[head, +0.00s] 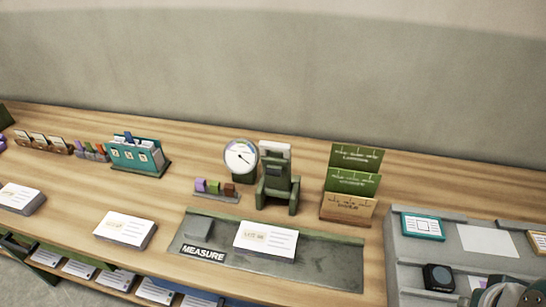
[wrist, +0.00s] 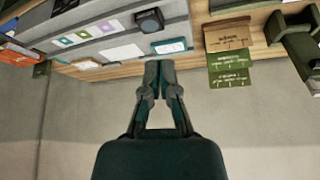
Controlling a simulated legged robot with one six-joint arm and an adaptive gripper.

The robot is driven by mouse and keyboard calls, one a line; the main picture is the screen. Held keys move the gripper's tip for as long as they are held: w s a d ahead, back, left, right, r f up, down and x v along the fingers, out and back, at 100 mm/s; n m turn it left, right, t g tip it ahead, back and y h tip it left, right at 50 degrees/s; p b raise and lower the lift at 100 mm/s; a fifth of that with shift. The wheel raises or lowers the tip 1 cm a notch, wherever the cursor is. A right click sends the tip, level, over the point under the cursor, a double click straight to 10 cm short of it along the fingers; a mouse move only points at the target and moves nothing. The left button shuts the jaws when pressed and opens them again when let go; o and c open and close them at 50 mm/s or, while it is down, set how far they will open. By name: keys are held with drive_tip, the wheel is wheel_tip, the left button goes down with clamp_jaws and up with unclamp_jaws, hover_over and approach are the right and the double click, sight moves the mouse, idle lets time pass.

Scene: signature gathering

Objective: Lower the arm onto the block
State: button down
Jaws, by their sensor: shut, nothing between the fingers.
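A dark block (head: 438,277) with a round face stands on the grey stepped unit at the right of the head view. It also shows in the wrist view (wrist: 150,20), near the top. A low grey block (head: 201,228) lies on the tray marked MEASURE (head: 330,268). I cannot tell which of the two the task means. My gripper (wrist: 160,66) shows in the wrist view with its fingers together and nothing between them. Its tips appear just below the teal-framed card in that picture, apart from the dark block. Part of my arm shows at the bottom right of the head view.
The grey unit (head: 398,255) holds a teal-framed card (head: 423,226) and a white sheet (head: 487,240). A green card rack (head: 350,185), a green stand (head: 278,190) and a dial (head: 240,157) stand near the wall. Paper stacks (head: 125,229) lie in front.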

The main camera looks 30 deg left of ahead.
drive_tip(key=c, duration=0.9)
unclamp_jaws()
drive_tip(key=o, duration=0.3)
drive_tip(key=shift+w+a, duration=0.2)
drive_tip(key=shift+a, duration=0.1)
drive_tip(key=m+g+y, duration=1)
drive_tip(key=m+y, duration=0.2)
drive_tip(key=y, duration=0.5)
approach(274, 143)
drive_tip(key=x, duration=0.6)
drive_tip(key=f+x, duration=0.1)
drive_tip(key=x, duration=0.3)
drive_tip(key=shift+a, duration=0.1)
clamp_jaws()
